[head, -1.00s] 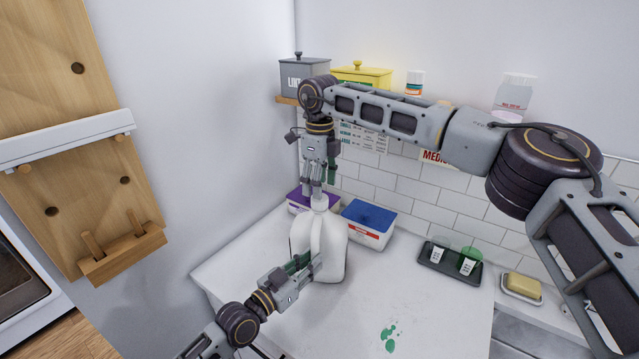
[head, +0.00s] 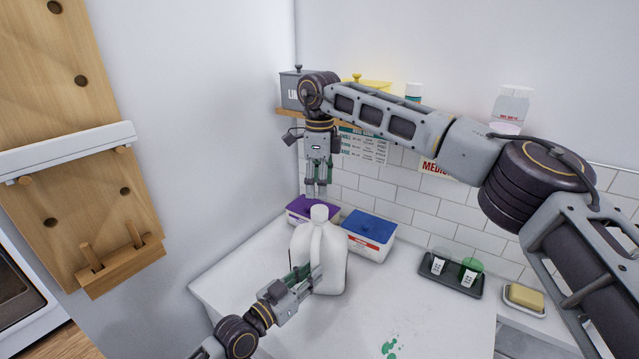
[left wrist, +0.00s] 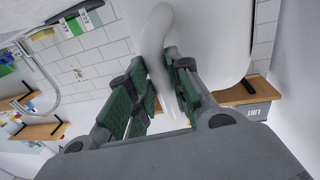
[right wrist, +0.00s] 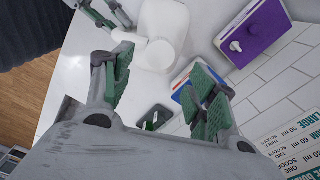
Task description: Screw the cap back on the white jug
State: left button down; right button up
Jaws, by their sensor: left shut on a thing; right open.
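The white jug (head: 333,262) stands upright on the counter near the wall corner. Its round white top (head: 319,213) shows under my right gripper; whether this is the cap fully screwed down or only resting cannot be told. My left gripper (head: 308,277) is shut on the jug's handle, which passes between the green finger pads in the left wrist view (left wrist: 152,85). My right gripper (head: 317,194) is open, pointing down just above the jug top, apart from it. In the right wrist view the white top (right wrist: 160,55) lies between the spread, empty fingers.
A purple-lidded box (head: 300,207) and a blue-lidded tub (head: 368,228) stand close behind the jug. A dark tray (head: 450,275) with two cups and a soap dish (head: 525,298) are to the right. Green spots mark the front counter, which is otherwise clear.

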aim_at(320, 209)
pick_arm(q)
jog(key=shift+f, duration=0.15)
pick_arm(e)
jog(key=shift+f, duration=0.1)
jog(key=shift+f, duration=3.9)
jog(key=c, duration=1.1)
jog(key=o, duration=1.2)
jog(key=shift+o, duration=0.2)
jog(key=shift+r, duration=0.1)
notch_tip(320, 209, up, 12)
pick_arm(q)
jog(key=c, duration=1.2)
grip_release()
